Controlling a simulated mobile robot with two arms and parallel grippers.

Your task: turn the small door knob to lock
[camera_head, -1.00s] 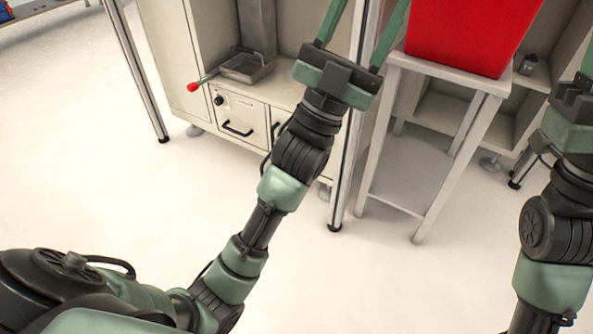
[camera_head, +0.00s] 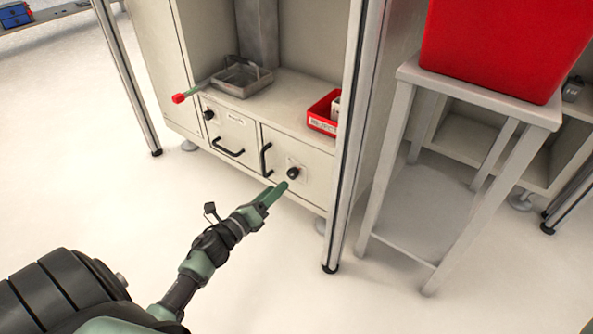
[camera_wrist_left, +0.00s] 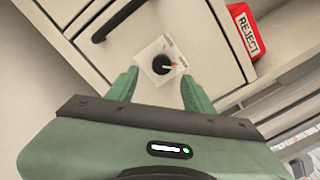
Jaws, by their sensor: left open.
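The small black door knob (camera_head: 292,173) sits on the right-hand door (camera_head: 310,168) of the low cabinet. My left gripper (camera_head: 276,190) is just in front of that door, below and left of the knob. In the left wrist view its two green fingers (camera_wrist_left: 157,88) are apart, with the knob beyond and between their tips; nothing is between the fingers. My right gripper is out of view.
A second black knob (camera_head: 209,115) is on the left door, with a black handle (camera_head: 228,147). A vertical handle (camera_head: 266,160) is left of the knob. A red REJECT bin (camera_head: 322,112) and metal tray (camera_head: 241,78) sit above. A metal post (camera_head: 350,150) stands right.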

